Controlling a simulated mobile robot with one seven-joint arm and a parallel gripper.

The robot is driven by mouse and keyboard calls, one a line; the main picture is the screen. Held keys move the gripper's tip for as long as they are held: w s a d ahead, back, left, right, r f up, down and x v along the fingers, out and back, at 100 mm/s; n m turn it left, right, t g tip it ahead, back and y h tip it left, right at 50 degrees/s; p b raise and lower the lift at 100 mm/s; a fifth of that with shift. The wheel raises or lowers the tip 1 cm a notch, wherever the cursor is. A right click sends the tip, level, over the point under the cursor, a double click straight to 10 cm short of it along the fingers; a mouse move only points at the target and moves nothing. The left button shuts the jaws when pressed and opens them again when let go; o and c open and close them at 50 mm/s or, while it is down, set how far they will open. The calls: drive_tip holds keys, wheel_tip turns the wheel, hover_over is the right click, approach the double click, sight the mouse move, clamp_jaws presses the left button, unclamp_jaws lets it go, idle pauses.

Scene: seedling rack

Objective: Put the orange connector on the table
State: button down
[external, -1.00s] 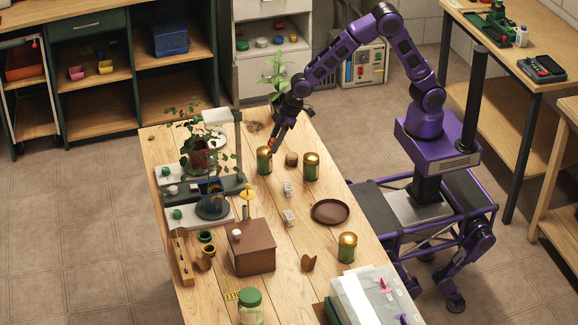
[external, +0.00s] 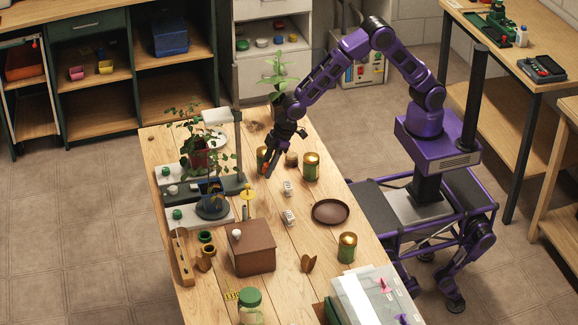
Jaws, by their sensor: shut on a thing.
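My gripper (external: 268,172) is low over the far half of the wooden table (external: 290,258), pointing down. It is shut on a small orange thing at its fingertips, which fits the orange connector (external: 267,169). Only a little of the connector shows between the dark fingers. I cannot tell whether it touches the tabletop. My gripper stands in front of a green and gold can (external: 261,154) and partly hides it.
A second can (external: 311,167) and a small brown pot (external: 292,159) stand close to the right of my gripper. Two small white items (external: 288,187) lie nearer. A brown plate (external: 331,211) is at right. A plant stand (external: 205,200) fills the left side.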

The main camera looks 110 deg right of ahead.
sight(264, 193)
drive_tip(key=shift+f, duration=3.45)
drive_tip(key=shift+b, duration=0.3)
drive_tip(key=shift+f, duration=0.25)
drive_tip(key=c, duration=0.5)
unclamp_jaws()
drive_tip(key=shift+r, duration=0.1)
drive_tip(key=shift+r, duration=0.15)
drive_tip(key=shift+r, duration=0.25)
drive_tip(key=shift+o, duration=0.2)
drive_tip(key=p+v, duration=0.1)
drive_tip(key=v, duration=1)
drive_tip(key=shift+s+r, duration=0.2)
drive_tip(key=shift+r, duration=0.05)
